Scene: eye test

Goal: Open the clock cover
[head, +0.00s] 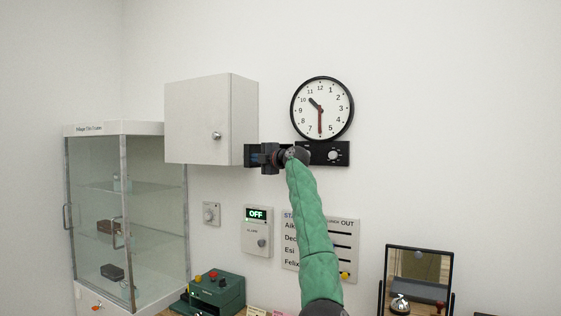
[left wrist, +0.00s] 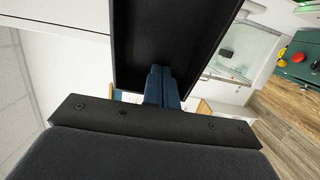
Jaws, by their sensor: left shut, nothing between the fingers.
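My right gripper is not in view.
The closed white wall cabinet (head: 190,120) is left of the clock; I cannot tell if my gripper touches it. A glass display case (head: 130,128) stands at left. Below are an OFF panel (head: 257,240), a green device (head: 222,292) and a mirror (head: 418,250). Wall right of the clock is bare.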

